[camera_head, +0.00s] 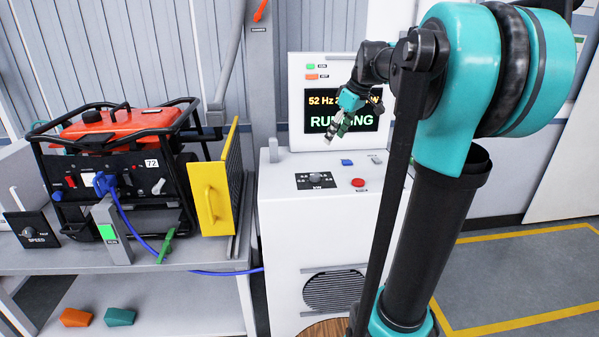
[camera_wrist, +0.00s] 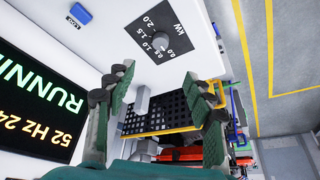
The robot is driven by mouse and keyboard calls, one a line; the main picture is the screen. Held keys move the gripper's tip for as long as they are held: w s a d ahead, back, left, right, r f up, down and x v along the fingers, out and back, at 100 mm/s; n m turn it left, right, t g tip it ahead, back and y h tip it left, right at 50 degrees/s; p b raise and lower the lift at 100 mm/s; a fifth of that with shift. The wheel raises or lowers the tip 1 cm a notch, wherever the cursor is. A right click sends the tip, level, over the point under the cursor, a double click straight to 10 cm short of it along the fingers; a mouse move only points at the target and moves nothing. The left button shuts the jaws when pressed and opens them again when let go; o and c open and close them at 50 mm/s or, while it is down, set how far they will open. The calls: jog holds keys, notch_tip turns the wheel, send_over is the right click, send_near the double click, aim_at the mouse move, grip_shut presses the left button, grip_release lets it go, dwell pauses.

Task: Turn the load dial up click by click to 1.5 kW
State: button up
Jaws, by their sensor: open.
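The load dial (camera_head: 316,180) is a small grey knob on a black plate on top of the white cabinet. In the wrist view the knob (camera_wrist: 157,42) shows with the plate marked kW and numbers from 0.0 to 2.0. I cannot tell clearly which mark its pointer faces. My gripper (camera_head: 339,130) is open and empty, above the cabinet in front of the display. In the wrist view its green-padded fingers (camera_wrist: 162,95) are wide apart. The dial lies beyond the fingertips, apart from them.
The display (camera_head: 341,122) reads 52 Hz and RUNNING, partly hidden by my arm. A red button (camera_head: 358,183) and a blue switch (camera_head: 347,162) sit near the dial. The generator (camera_head: 110,150) and an open yellow panel (camera_head: 211,195) stand left of the cabinet.

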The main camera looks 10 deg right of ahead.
aim_at(315, 174)
jog(key=x, duration=1.7)
jog(key=shift+w+a+f, duration=0.1)
jog(key=shift+a, duration=0.05)
jog(key=shift+c, duration=0.5)
jog(key=c, duration=1.1)
jog(key=shift+o, duration=0.2)
jog(key=m, duration=0.2)
jog(key=m+h, duration=0.1)
jog(key=m, duration=0.1)
jog(key=shift+a+t+h, duration=0.15)
jog(key=shift+t+h, duration=0.15)
jog(key=shift+t, duration=0.1)
jog(key=m+h, duration=0.1)
jog(key=m, duration=0.3)
jog(key=shift+a+m, duration=0.1)
jog(key=shift+m, duration=0.2)
jog(key=shift+h, duration=0.3)
